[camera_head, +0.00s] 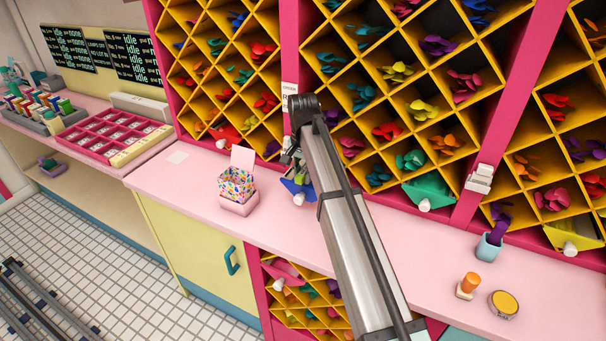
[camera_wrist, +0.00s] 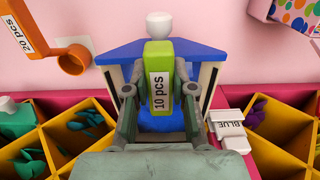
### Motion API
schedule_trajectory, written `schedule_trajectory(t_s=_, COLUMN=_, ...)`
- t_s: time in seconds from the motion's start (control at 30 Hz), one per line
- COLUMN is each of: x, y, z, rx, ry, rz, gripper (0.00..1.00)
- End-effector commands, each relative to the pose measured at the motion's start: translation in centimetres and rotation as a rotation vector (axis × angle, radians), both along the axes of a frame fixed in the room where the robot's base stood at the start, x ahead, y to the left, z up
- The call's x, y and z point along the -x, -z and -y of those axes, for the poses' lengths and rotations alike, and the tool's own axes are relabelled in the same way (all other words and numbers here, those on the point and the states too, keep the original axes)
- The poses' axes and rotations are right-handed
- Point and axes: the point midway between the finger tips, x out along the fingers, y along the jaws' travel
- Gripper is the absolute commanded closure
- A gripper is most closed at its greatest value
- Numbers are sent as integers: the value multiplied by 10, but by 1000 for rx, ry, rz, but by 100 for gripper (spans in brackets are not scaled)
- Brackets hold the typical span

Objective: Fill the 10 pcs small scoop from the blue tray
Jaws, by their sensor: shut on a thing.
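In the wrist view my gripper (camera_wrist: 158,95) is shut on the green handle of the 10 pcs small scoop (camera_wrist: 160,60), whose label faces the camera. The blue tray (camera_wrist: 122,52), with a white knob (camera_wrist: 158,24), lies directly below and behind the scoop. Rounded blue material (camera_wrist: 160,118) shows between the fingers, below the handle. The scoop's bowl is hidden, so I cannot tell whether it holds anything. In the head view the blue tray (camera_head: 298,188) juts out at the shelf foot, partly hidden by my arm; my gripper (camera_head: 291,160) is beside it.
An orange 20 pcs scoop (camera_wrist: 75,58) is close on the left. A confetti-patterned box (camera_head: 236,184) stands on the pink counter (camera_head: 180,187). Yellow balloon bins (camera_head: 395,75) rise behind.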

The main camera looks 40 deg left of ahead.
Motion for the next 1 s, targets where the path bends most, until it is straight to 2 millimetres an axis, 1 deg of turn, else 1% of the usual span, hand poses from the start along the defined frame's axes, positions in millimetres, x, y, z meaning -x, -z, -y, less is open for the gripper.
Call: schedule_trajectory(t_s=1.0, x=0, y=-64, z=0, rx=0, ry=0, rz=0, gripper=100)
